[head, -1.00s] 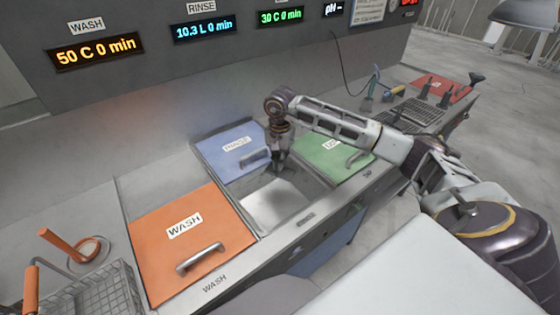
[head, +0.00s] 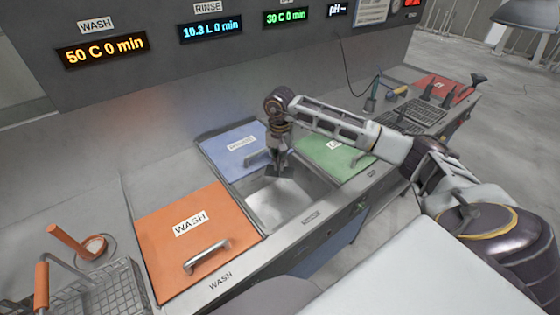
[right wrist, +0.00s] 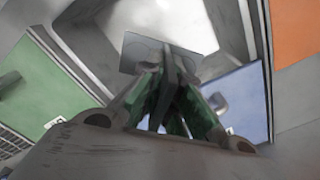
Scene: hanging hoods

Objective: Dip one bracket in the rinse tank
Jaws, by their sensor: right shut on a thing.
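The rinse tank (head: 262,222) is an open steel basin between the orange and green lids, with its blue rinse lid (head: 226,150) lying behind the opening. My right gripper (head: 280,160) points down at the back part of this opening. It is shut on a bracket (right wrist: 140,52), a grey metal plate with a darker upright part between the green finger pads. The bracket also shows as a small dark shape in the head view (head: 287,172). I cannot tell whether it touches any liquid. My left gripper is not in view.
The orange wash lid (head: 165,250) is closed on the left, and the green lid (head: 325,151) lies to the right. A wire basket (head: 105,292) with orange handles stands at the far left. Tools and a dark rack (head: 408,113) are at the far right.

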